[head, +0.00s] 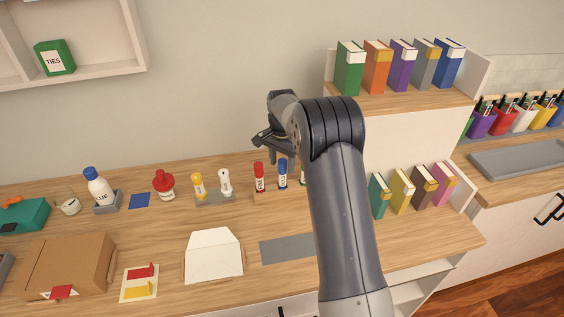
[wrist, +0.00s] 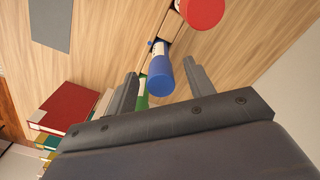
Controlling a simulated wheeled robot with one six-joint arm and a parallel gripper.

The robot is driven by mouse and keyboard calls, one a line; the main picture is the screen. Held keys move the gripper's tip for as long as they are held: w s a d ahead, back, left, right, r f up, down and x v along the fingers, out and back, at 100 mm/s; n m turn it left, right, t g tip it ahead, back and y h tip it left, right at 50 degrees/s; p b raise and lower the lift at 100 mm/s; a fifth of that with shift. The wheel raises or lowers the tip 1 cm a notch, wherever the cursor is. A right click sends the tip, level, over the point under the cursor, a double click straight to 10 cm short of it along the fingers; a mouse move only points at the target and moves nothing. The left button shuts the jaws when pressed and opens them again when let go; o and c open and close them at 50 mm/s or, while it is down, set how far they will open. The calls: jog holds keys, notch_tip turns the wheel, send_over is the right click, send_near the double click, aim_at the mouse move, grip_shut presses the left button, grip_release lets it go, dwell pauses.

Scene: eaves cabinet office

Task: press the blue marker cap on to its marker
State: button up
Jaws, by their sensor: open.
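The blue marker (head: 282,174) stands upright between a red and a green marker on the worktop, its blue cap (wrist: 162,84) uppermost. In the wrist view its white body shows beyond the cap. I cannot tell how far down the cap sits. My gripper (wrist: 160,72) is open, its two fingers on either side of the blue cap in the wrist view, apart from it. In the head view my gripper (head: 275,148) is above the markers, and my arm hides part of that area.
The red marker (head: 259,177) stands close to the left, and a green marker (wrist: 142,101) shows close by on the other side. Yellow and white glue-like bottles (head: 198,186) stand farther left. Several books (head: 380,196) stand to the right. A grey mat (head: 287,248) lies in front.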

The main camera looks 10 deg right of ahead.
aim_at(282, 161)
notch_tip(282, 161, up, 11)
jog(key=b, duration=0.1)
jog(key=shift+f, duration=0.15)
dwell(0.3)
notch_tip(282, 161, down, 11)
jog(key=shift+r+p, duration=0.2)
jog(key=shift+p, duration=0.4)
jog(key=shift+r, duration=0.3)
jog(key=shift+f, duration=0.1)
